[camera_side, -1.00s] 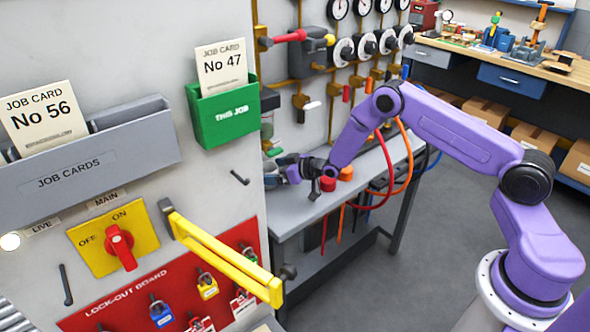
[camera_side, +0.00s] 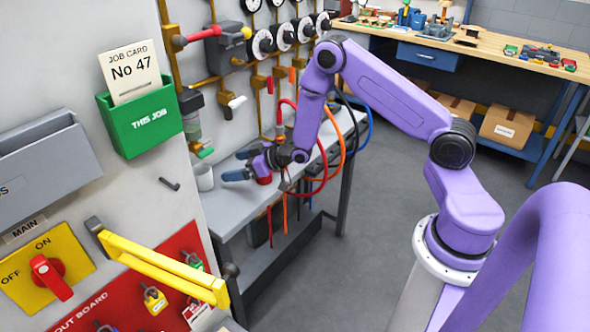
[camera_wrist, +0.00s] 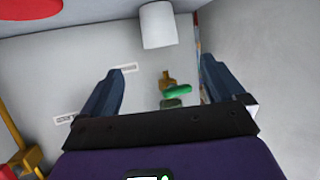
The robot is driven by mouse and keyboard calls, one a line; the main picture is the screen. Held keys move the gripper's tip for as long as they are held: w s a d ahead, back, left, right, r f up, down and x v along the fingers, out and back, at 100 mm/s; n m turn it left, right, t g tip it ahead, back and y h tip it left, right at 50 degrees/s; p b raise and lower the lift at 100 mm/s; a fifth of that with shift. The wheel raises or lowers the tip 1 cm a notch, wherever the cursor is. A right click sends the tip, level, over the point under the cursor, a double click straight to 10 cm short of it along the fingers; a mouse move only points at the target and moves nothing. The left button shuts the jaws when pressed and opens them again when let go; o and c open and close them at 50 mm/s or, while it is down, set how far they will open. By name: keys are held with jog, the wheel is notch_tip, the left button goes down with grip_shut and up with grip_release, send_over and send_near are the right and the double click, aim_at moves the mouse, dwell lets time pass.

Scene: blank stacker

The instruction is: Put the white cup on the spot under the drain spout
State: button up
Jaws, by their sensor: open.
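The white cup (camera_side: 204,177) stands on the grey bench close to the wall, at its left end. In the wrist view the cup (camera_wrist: 158,26) is at the top middle, beyond the fingertips. My gripper (camera_side: 232,165) is open and empty, low over the bench just right of the cup and apart from it. In the wrist view the gripper (camera_wrist: 168,63) has its fingers wide apart. A pipe fitting with a green end (camera_side: 204,152), perhaps the drain spout, hangs on the wall above the cup. The green part (camera_wrist: 178,91) also shows between the fingers. I cannot make out the spot.
A red object (camera_side: 264,178) is by my wrist. Red and orange hoses (camera_side: 322,180) hang over the bench's right part. A yellow bar handle (camera_side: 160,268) juts out from the panel at the front left. Gauges and valves (camera_side: 262,45) line the wall above.

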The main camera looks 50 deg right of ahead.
jog(key=s+a+r+n+g, duration=0.2)
jog(key=s+a+r+g, duration=0.1)
jog(key=s+a+r, duration=0.4)
jog(key=s+a+r+n+g, duration=0.25)
jog(key=s+a, duration=0.35)
jog(key=s, duration=0.3)
jog(key=s+d+r+n+g+h, duration=0.1)
jog(key=s+d+r+g, duration=0.1)
jog(key=s, duration=0.6)
jog(key=s+d+r+n+g+h, duration=0.1)
jog(key=s+d+r+g+h, duration=0.1)
jog(key=s, duration=0.7)
jog(key=s+d+r+n+g+h, duration=0.1)
jog(key=s+d+r+g, duration=0.1)
jog(key=s, duration=0.6)
jog(key=shift+s+d+r+g+h, duration=0.3)
jog(key=shift+d+r, duration=0.25)
jog(key=shift+d, duration=0.4)
